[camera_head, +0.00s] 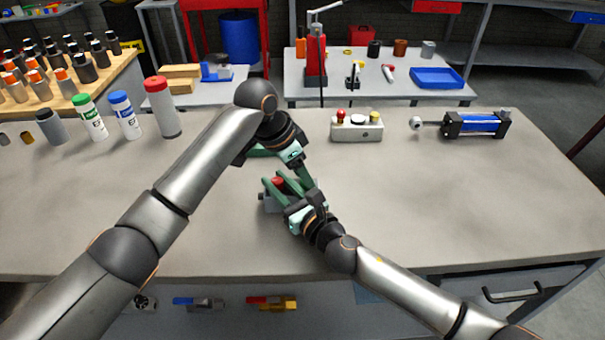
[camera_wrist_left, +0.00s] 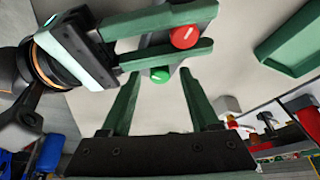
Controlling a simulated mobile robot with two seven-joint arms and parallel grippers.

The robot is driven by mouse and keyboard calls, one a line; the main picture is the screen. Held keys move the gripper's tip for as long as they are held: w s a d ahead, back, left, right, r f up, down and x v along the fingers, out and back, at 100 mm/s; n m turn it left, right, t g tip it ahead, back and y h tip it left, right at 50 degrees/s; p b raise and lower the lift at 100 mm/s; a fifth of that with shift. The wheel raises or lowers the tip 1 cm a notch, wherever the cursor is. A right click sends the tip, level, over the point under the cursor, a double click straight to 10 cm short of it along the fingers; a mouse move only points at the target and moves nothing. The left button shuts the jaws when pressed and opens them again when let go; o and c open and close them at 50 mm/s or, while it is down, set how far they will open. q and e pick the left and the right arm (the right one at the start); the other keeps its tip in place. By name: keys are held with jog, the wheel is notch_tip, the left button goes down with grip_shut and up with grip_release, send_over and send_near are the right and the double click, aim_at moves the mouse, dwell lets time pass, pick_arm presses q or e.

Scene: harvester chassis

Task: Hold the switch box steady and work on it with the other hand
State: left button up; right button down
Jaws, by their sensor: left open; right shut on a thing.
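The switch box (camera_head: 268,203) is a small grey box low at the middle of the bench, largely hidden by my grippers. In the left wrist view its red button (camera_wrist_left: 185,37) and green button (camera_wrist_left: 160,75) show. My right gripper (camera_head: 278,188) is shut on the box, and its green fingers lie along either side of it in the left wrist view (camera_wrist_left: 212,32). My left gripper (camera_head: 303,176) is open just above and behind the box. Its two spread fingers (camera_wrist_left: 160,78) reach toward the green-button end, with nothing held between them. Whether they touch the box I cannot tell.
A green tray (camera_head: 262,152) lies behind my left gripper. A control box (camera_head: 357,128) with a red knob and a blue cylinder (camera_head: 480,124) stand at the back right. Bottles (camera_head: 126,115) stand at the back left. The bench's right side (camera_head: 460,195) is clear.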

pick_arm(q)
grip_shut()
dwell(0.4)
jog(key=shift+s+n+t, duration=0.1)
jog(key=shift+n+t, duration=0.2)
jog(key=shift+n, duration=0.5)
grip_release()
jog(key=v, duration=1.2)
jog(key=shift+d+r, duration=0.1)
jog(key=shift+d, duration=0.05)
